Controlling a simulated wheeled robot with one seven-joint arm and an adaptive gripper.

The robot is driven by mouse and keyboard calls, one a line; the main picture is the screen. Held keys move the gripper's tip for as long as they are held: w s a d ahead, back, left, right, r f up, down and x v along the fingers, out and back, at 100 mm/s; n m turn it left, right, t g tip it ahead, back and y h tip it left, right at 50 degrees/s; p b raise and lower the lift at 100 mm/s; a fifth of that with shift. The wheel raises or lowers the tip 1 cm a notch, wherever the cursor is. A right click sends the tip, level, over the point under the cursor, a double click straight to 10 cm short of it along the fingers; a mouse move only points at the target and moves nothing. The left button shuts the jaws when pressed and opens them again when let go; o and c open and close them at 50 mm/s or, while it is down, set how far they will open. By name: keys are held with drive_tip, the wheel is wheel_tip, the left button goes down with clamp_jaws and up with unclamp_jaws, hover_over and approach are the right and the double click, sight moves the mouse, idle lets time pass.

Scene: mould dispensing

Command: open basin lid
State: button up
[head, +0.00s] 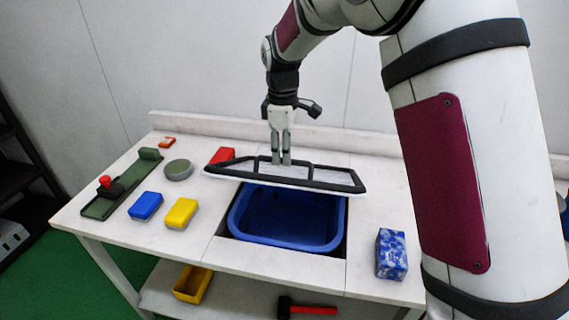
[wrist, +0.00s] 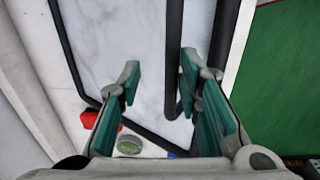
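The basin lid (head: 325,172), a pale panel with a black frame and black bars, lies across the back of the blue basin (head: 285,218). It looks tilted, with its near edge above the basin's rear part. The basin's front and inside show uncovered. My gripper (head: 281,162) points down at the middle of the lid, among its bars. In the wrist view my gripper (wrist: 158,78) has its green-padded fingers apart, with a black lid bar (wrist: 172,55) between them, close to the right finger. Pale lid panel (wrist: 115,40) fills the background. Whether the fingers touch the lid is unclear.
On the left of the table are a blue block (head: 146,206), a yellow block (head: 181,212), a grey-green round dish (head: 179,170) and a green tray (head: 100,207). A red block (head: 221,155) sits behind the lid's left end. A blue-white box (head: 391,253) stands right of the basin.

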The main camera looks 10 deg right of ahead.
drive_tip(key=shift+s+a+f+p, duration=0.2)
drive_tip(key=shift+s+f, duration=0.35)
drive_tip(key=shift+f, duration=0.1)
drive_tip(key=shift+s+a+f+p, duration=0.15)
drive_tip(key=shift+s+f, duration=0.35)
drive_tip(key=shift+f, duration=0.1)
drive_tip(key=shift+r, duration=0.1)
